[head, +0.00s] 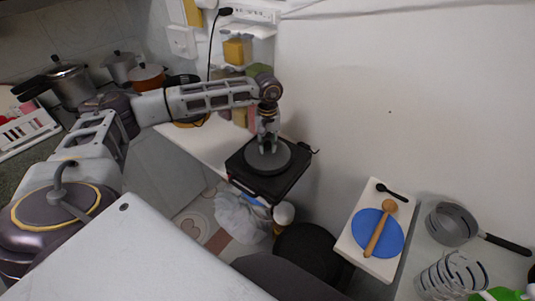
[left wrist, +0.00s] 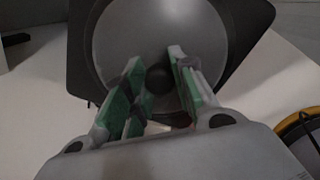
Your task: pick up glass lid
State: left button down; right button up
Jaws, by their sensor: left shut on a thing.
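The glass lid (head: 280,160) is a round grey disc over a black square appliance (head: 245,178) in the head view. It also shows in the left wrist view (left wrist: 130,30), where it fills the upper middle with a dark knob (left wrist: 157,78) at its centre. My left gripper (head: 267,148) points down at the lid's middle. In the left wrist view its green-padded fingers (left wrist: 157,75) stand on either side of the knob and are shut on it. I cannot tell whether the lid is lifted or resting. My right gripper is not in view.
The appliance stands by the white wall, with a cable at its right. A white board (head: 360,243) with a blue disc (head: 366,232) and spoons lies at the right. A grey pan (head: 452,225) is further right. Pots (head: 70,85) stand at the back left.

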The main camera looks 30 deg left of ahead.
aim_at(268, 143)
pick_arm(q)
jog(key=shift+r, duration=0.15)
jog(key=shift+r, duration=0.65)
notch_tip(268, 143, up, 7)
jog(key=shift+f+b, duration=0.1)
jog(key=shift+b, duration=0.65)
jog(key=shift+r, duration=0.85)
jog(key=shift+f, duration=0.1)
